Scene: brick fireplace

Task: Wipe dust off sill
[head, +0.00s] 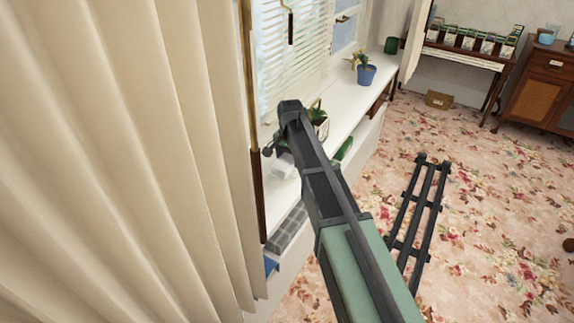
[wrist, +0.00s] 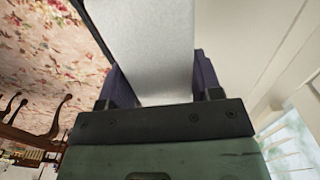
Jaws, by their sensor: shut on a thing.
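The white window sill (head: 352,108) runs from beside the curtain toward the back of the room. My arm reaches over it in the head view, and my gripper (head: 277,146) is low by the window, partly hidden by the arm. A pale block-like thing (head: 284,166) shows just under it, at the sill. In the wrist view my gripper (wrist: 163,84) is shut on a pale grey, flat-faced wiping thing (wrist: 145,40) between its dark purple fingers. Whether that thing touches the sill is unclear. I cannot make out dust.
A plant in a pale pot (head: 321,128) stands close to my arm. A blue potted plant (head: 366,75) and a dark green pot (head: 391,45) stand farther along. A cream curtain (head: 120,150) covers the left. A grey patterned thing (head: 287,232) lies near the sill's near end.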

